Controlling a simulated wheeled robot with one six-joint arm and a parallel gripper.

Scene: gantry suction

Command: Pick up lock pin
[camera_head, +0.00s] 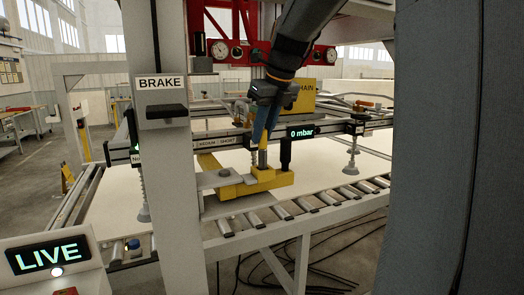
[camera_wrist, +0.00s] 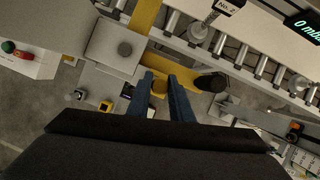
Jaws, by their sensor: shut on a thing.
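My gripper (camera_head: 265,138), with two blue fingers, comes down from above and is shut on the pin. The same gripper (camera_wrist: 159,80) shows in the wrist view with a finger on each side of the pin. The pin's lower end is hidden in the bracket, so I cannot tell whether it is seated or lifted.
A black post (camera_head: 285,153) stands on the bracket just right of the pin. A grey plate (camera_head: 213,180) lies to the left. A rail with suction cups and a "0 mbar" display (camera_head: 302,132) runs behind. A "BRAKE" sign (camera_head: 158,83) hangs on the near upright.

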